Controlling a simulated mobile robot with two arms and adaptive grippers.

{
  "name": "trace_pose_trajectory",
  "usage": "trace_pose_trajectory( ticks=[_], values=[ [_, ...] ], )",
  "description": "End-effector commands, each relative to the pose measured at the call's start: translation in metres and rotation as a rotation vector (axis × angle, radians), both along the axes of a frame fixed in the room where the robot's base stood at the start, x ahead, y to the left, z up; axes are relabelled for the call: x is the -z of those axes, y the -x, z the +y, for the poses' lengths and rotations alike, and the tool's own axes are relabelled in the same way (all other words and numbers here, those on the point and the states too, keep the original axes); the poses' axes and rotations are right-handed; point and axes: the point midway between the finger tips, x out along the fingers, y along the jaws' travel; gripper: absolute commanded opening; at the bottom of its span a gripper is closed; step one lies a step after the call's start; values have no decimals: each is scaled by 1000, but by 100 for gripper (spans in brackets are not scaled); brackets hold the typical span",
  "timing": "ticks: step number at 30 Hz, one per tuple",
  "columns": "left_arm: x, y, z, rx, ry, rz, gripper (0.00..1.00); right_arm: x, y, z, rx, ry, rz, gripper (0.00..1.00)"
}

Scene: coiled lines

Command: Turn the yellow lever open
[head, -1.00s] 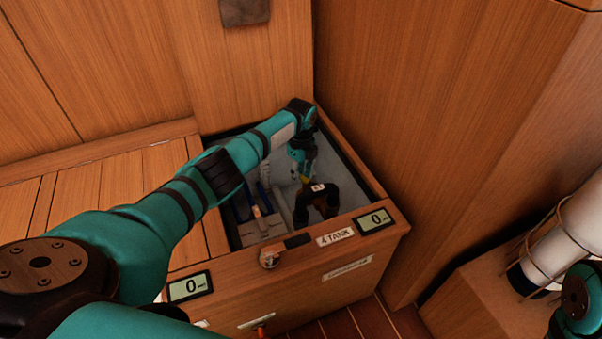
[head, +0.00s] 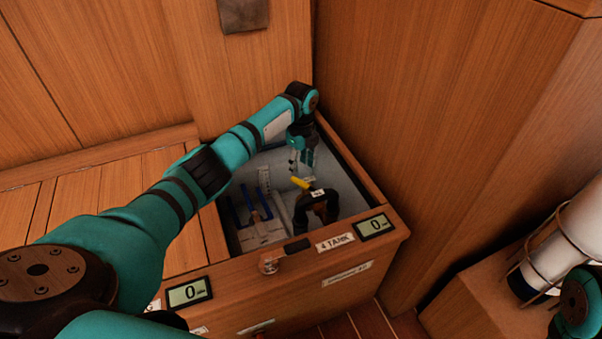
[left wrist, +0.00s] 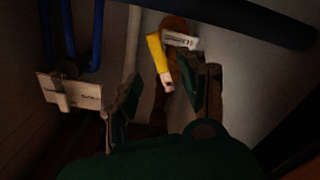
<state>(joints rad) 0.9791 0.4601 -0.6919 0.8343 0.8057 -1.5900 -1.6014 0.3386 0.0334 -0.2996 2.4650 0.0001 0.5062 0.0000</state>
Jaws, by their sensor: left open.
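The yellow lever (head: 300,183) is inside the open wooden box, on a dark pipe fitting with a black curved hose (head: 333,201). In the head view it points to the upper left. My left gripper (head: 300,163) is open and empty, just above and behind the lever. In the left wrist view the lever (left wrist: 158,55) shows between and beyond the spread fingers of the left gripper (left wrist: 168,92), with a white tag (left wrist: 180,40) beside it. I cannot tell whether a finger touches it. My right gripper is not in view; only part of that arm shows at lower right.
The wooden box's front rim (head: 222,259) carries a "4 TANK" label (head: 335,242) and two displays. Blue pipes (head: 263,180) and a pale block (head: 262,233) are inside, left of the lever. Wood walls close in behind and right.

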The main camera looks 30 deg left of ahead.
Motion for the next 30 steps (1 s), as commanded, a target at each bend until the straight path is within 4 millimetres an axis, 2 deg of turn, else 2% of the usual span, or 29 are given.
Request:
trace_pose_trajectory(
  ticks=[4, 12, 17, 20, 22, 30],
  values=[
    [-12, 0, 0, 0, 0, 1, 42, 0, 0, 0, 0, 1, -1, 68],
    [-13, 1, 0, 0, 0, 2, 42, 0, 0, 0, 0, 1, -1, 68],
    [-13, 2, 4, -37, -5, -9, 21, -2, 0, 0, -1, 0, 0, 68],
    [-12, 5, 12, -136, -13, -39, 8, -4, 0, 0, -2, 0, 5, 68],
    [-11, 9, 20, -241, -17, -73, 0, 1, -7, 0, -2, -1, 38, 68],
    [-9, 35, 41, -727, 30, -219, 0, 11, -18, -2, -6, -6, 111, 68]
  ],
)
